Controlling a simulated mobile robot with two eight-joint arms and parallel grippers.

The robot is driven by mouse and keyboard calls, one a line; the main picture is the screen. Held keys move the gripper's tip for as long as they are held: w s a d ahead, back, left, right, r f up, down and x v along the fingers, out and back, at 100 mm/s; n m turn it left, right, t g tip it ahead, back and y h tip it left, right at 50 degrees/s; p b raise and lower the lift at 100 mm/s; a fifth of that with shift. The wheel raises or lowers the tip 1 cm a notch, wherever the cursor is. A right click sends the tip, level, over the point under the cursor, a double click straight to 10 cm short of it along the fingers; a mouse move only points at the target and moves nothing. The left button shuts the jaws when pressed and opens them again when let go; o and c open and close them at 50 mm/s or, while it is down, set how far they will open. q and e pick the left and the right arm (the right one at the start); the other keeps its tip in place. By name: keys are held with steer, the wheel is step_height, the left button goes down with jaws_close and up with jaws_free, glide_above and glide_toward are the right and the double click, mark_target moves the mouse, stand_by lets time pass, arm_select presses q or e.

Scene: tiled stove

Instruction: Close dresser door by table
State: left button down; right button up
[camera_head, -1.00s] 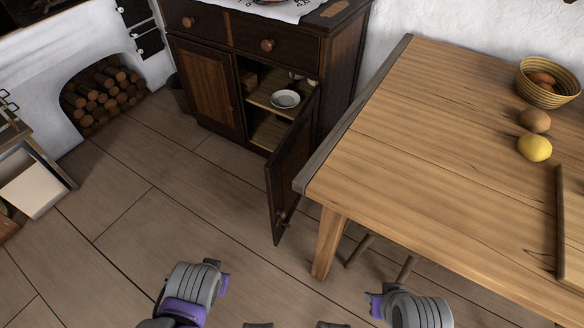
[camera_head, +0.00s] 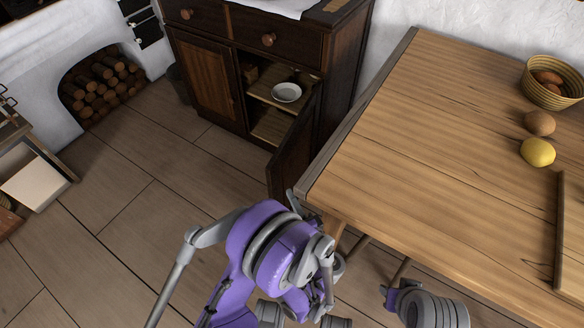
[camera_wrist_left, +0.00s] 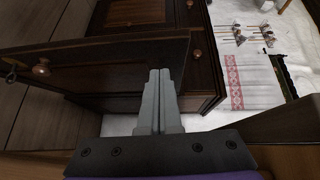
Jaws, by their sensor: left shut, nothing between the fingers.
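The dark dresser (camera_head: 207,82) stands at the back, with its right door (camera_head: 288,160) swung open towards the table (camera_head: 440,130). In the left wrist view the door (camera_wrist_left: 100,65) crosses the picture as a dark panel with a round knob at its left. My left gripper (camera_head: 293,196) is at the door's free side, close to the table's near-left corner. Its shut, empty fingers (camera_wrist_left: 156,78) overlap the door panel in the left wrist view; contact is unclear. My purple arm hides the door's lower part. The right gripper does not show, only part of that arm.
A white plate (camera_head: 286,92) sits on a shelf inside the dresser. The table edge is close beside the door, leaving a narrow gap. A basket (camera_head: 550,88), a brown round item (camera_head: 539,123) and a lemon (camera_head: 537,152) are on the table.

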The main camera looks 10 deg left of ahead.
mark_target(280, 163)
arm_select(q)
steer(key=shift+m+t, duration=0.3)
steer(key=shift+t, duration=0.2)
steer(key=x, duration=0.6)
steer(key=d+b+x, duration=0.1)
steer(key=x, duration=0.2)
steer(key=shift+w+r, duration=0.1)
steer(key=shift+w, duration=0.3)
steer(key=shift+a, duration=0.1)
